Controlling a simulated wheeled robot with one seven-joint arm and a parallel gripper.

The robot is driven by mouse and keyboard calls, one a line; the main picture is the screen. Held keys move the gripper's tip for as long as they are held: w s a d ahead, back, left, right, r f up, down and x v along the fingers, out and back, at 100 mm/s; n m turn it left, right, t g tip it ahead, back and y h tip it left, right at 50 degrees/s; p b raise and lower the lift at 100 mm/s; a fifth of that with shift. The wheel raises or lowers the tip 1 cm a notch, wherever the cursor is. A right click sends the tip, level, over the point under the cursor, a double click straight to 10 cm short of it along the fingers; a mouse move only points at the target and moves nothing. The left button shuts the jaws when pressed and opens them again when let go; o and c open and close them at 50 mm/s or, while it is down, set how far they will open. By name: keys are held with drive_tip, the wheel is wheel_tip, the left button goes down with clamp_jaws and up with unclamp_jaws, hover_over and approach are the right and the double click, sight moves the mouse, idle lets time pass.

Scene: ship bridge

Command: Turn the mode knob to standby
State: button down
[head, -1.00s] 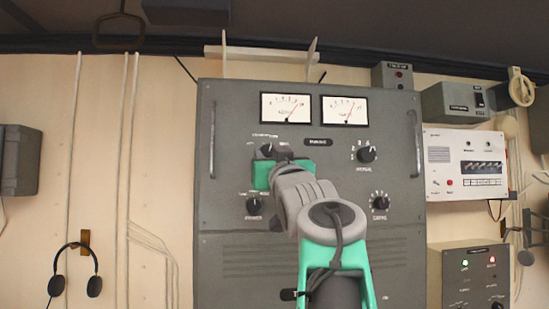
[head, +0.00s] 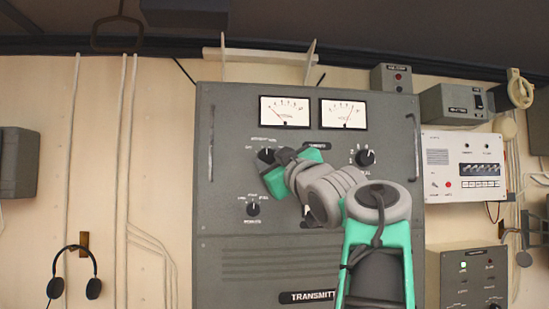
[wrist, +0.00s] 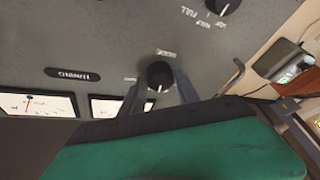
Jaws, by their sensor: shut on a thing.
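The mode knob (head: 267,154) is a dark round knob at the upper left of the grey transmitter panel (head: 225,270), with small white position labels around it. My gripper (head: 270,160) is at this knob. In the wrist view the knob (wrist: 160,76) sits between the two fingers of my gripper (wrist: 161,88), which are shut on it from both sides. A pale pointer line shows on the knob there. The labels are too small or cut off to read the setting surely. Part of the knob's right side is hidden by my gripper in the head view.
Other knobs are at lower left (head: 253,208) and right (head: 365,157). Two meters (head: 285,112) (head: 345,114) are above, and vertical handles (head: 211,145) (head: 411,147) flank the panel. A white unit (head: 465,165) and a grey box (head: 468,285) stand right. Headphones (head: 75,272) hang left.

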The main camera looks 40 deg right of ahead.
drive_tip(key=shift+d+f+n+y+p, duration=0.1)
drive_tip(key=shift+d+n+y+p, duration=0.1)
drive_tip(key=shift+n, duration=0.3)
drive_tip(key=shift+d+n+y+p, duration=0.1)
drive_tip(key=shift+n+y+p, duration=0.1)
drive_tip(key=shift+n, duration=0.3)
drive_tip(key=shift+a, duration=0.1)
drive_tip(key=c, duration=1.1)
unclamp_jaws()
drive_tip(key=shift+o, duration=1.1)
drive_tip(key=shift+a, duration=0.1)
drive_tip(key=b+v, duration=0.2)
drive_tip(key=v, duration=0.5)
drive_tip(key=shift+s+b, duration=0.3)
drive_tip(key=shift+s, duration=0.15)
